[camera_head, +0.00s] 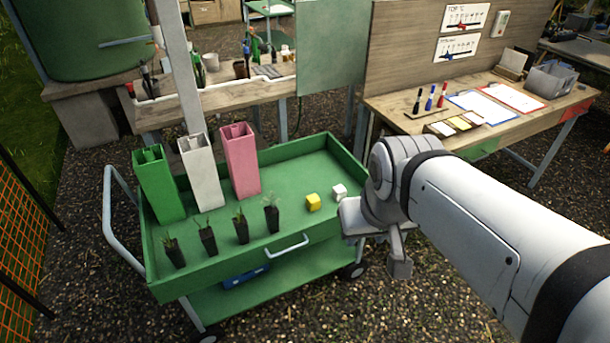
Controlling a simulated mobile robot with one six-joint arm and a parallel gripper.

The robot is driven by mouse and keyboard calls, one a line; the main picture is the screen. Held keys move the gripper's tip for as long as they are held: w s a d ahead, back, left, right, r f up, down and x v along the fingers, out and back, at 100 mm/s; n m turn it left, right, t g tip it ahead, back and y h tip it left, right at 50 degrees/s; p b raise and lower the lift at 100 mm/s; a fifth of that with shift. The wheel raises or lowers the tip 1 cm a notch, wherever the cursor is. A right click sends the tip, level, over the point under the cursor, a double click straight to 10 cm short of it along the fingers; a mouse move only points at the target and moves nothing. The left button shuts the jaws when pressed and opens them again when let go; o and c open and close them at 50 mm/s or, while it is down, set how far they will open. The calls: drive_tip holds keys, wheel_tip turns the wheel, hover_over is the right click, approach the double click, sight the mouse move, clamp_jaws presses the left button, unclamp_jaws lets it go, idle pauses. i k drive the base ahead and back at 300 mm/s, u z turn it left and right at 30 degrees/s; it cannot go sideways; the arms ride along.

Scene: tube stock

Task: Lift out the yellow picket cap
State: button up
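My gripper (372,236) is at the tray's right front corner, right of both caps and apart from the yellow one.
Upright green (159,184), white (202,172) and pink (241,161) square tubes stand in the tray's left and back. Several black seedling pots (241,228) line its front side. The tray floor behind the yellow cap is clear. A wooden bench (385,106) stands behind at right.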

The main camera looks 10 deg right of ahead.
sight(314, 203)
drive_tip(key=i, duration=0.95)
drive_tip(key=u, duration=0.05)
